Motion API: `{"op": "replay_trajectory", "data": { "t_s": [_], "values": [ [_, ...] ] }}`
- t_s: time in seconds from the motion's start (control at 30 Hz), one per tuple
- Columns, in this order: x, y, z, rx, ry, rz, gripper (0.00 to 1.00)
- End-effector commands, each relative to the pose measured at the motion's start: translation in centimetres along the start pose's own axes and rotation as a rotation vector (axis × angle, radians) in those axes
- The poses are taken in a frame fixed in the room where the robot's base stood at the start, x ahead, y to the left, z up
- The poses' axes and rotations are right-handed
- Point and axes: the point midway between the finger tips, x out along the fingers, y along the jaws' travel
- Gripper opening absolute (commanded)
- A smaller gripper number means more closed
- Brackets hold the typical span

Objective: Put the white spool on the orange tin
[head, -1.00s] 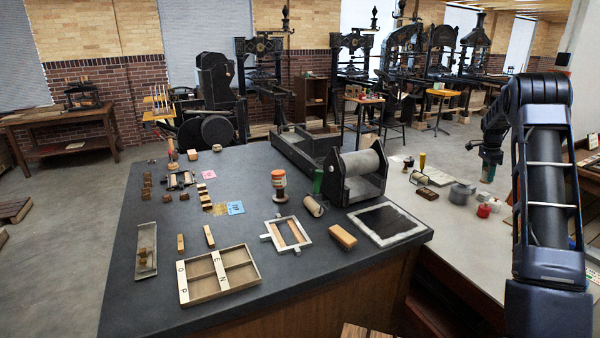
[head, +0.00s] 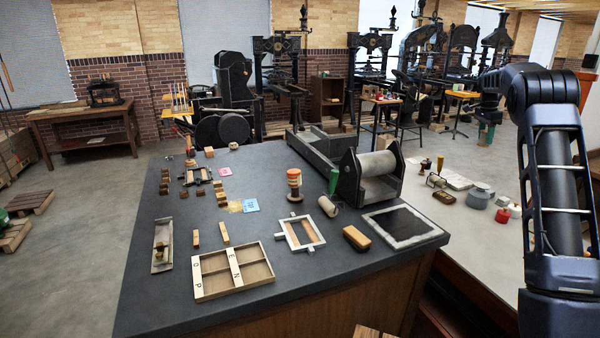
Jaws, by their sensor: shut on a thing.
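My gripper (head: 488,120) is at the upper right, raised above the pale bench. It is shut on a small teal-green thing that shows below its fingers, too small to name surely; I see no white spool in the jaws. An orange, white-banded cylinder (head: 294,178), perhaps the orange tin, stands upright on a dark brown lower part on the dark table, far left of my gripper. A small white thing (head: 501,202), perhaps the white spool, is behind a red pot on the pale bench, below my gripper and apart from it.
The dark table (head: 300,270) also holds a wooden type tray (head: 235,290), a green-handled tool (head: 333,181), a roller press (head: 378,164) and an ink slab (head: 405,222). Grey tins (head: 478,199) and the red pot (head: 503,215) crowd the pale bench.

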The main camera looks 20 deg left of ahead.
Motion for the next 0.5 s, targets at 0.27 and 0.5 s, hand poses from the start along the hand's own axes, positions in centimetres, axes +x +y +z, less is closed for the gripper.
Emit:
{"op": "replay_trajectory", "data": {
  "t_s": [0.27,0.5],
  "values": [
    [-1.9,-5.9,11.0,-0.188,0.003,-0.029,0.18],
    [-3.5,-9.3,20.8,-0.346,0.004,-0.052,0.18]
  ]
}}
